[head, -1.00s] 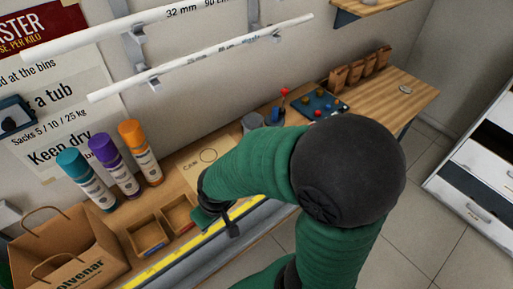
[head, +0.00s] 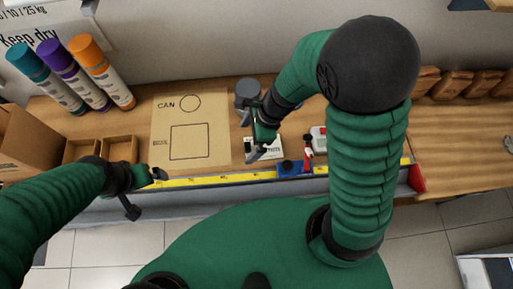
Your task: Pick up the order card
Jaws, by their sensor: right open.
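A small white card with dark print (head: 268,150), which looks like the order card, lies on the bench. My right gripper partly covers it, so its print cannot be read in full. My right gripper (head: 258,148) is open and points down over the card's left part; I cannot tell whether it touches it. My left gripper (head: 152,178) is at the bench's front edge, left of the card and apart from it. Its fingers are too small and dark to tell whether they are open.
A brown board marked CAN (head: 190,128) lies left of the card. A grey can (head: 248,92) stands behind my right gripper. A yellow measuring strip (head: 220,181) runs along the front edge, with a blue tool (head: 290,168) at it. Small wooden bins (head: 120,149) and three cartridges (head: 102,72) stand at left.

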